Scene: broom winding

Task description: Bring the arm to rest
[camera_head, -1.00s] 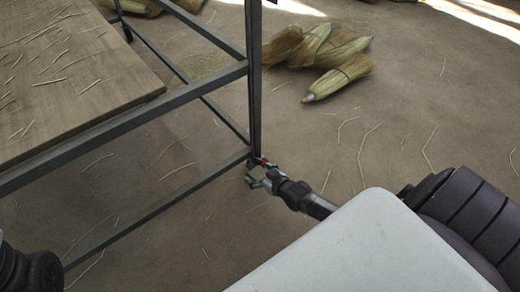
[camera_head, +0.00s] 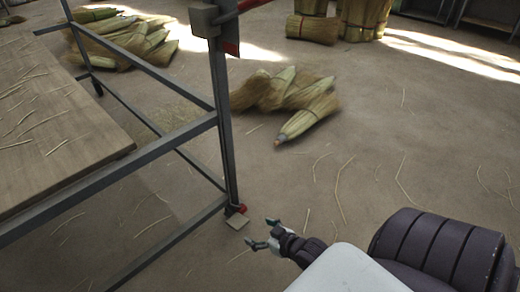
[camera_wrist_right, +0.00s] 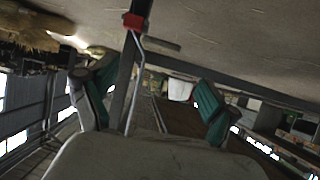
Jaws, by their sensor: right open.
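My right gripper (camera_head: 265,234) is low over the floor in the head view, just right of the foot of a dark metal leg (camera_head: 222,130). Its two fingers are spread with nothing between them, and a gap shows between it and the leg. In the right wrist view the open gripper (camera_wrist_right: 154,100) has green-padded fingers on both sides. The leg with a red part (camera_wrist_right: 133,21) shows beyond them. My left gripper is out of view.
The leg belongs to a metal frame beside a straw-littered wooden table (camera_head: 60,140). Broom bundles (camera_head: 290,98) lie on the floor beyond, with more bundles (camera_head: 125,38) behind the frame.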

